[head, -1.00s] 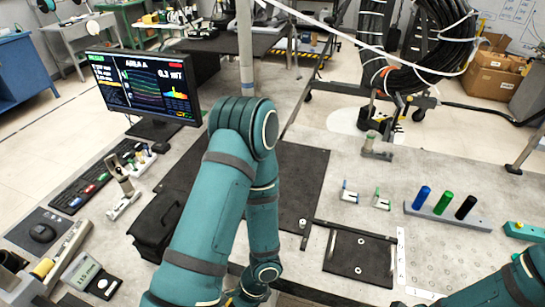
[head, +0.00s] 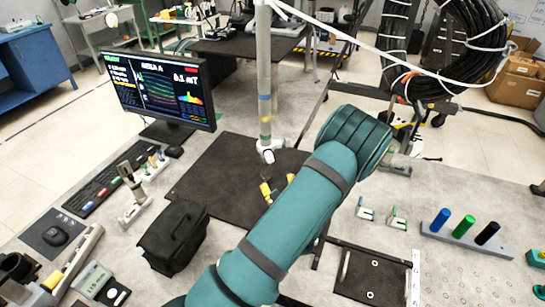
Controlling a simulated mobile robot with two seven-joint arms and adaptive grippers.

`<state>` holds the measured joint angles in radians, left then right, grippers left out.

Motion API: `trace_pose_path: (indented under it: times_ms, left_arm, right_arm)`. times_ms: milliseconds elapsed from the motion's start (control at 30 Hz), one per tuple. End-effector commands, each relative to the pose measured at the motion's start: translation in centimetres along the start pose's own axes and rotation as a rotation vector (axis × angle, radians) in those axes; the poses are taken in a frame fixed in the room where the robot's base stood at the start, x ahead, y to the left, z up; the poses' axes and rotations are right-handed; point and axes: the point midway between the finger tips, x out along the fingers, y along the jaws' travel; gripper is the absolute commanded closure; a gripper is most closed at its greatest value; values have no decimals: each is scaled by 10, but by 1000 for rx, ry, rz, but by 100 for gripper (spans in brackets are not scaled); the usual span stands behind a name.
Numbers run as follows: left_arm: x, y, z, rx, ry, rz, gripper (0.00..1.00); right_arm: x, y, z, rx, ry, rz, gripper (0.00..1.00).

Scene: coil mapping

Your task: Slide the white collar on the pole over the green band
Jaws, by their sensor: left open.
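The grey pole (head: 264,70) stands upright behind the dark mat. It carries a few small coloured bands (head: 264,108); I make out orange and blue, but cannot pick out the green one clearly. The white collar (head: 267,146) is around the pole near its bottom, below these bands. My left gripper's yellow fingertips (head: 278,185) show below the collar and in front of it in the picture, spread apart with nothing between them. Its body is partly hidden behind my teal left arm. My right gripper is out of view.
A monitor (head: 160,88) stands left of the pole. A black bag (head: 174,236) lies on the table left of my arm. A rack with blue, green and black pegs (head: 466,240) stands at the right. The dark mat (head: 215,178) is mostly clear.

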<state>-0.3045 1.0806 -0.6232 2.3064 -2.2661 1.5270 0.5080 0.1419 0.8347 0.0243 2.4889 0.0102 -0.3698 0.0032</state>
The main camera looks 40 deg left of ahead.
Motion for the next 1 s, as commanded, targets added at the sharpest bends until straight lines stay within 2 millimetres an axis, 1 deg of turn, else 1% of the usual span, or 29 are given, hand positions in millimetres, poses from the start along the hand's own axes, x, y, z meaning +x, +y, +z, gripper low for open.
trace_pose_path:
  times_ms: [33, 300, 500, 600, 733, 1000]
  left_arm:
    - [9, 1, 1, -1, -4, 3, 44]
    - [62, 1, 1, 0, -3, 4, 44]
    - [96, 1, 1, 0, -2, 3, 44]
    - [108, 1, 0, 0, -1, 3, 44]
    - [117, 1, 0, 1, 0, 4, 44]
    - [120, 1, 0, 2, 1, 4, 44]
  right_arm:
    - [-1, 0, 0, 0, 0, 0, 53]
    - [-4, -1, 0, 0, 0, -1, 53]
    - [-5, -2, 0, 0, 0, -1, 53]
    - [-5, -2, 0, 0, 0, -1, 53]
    - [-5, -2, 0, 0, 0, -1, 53]
    - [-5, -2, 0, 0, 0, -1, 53]
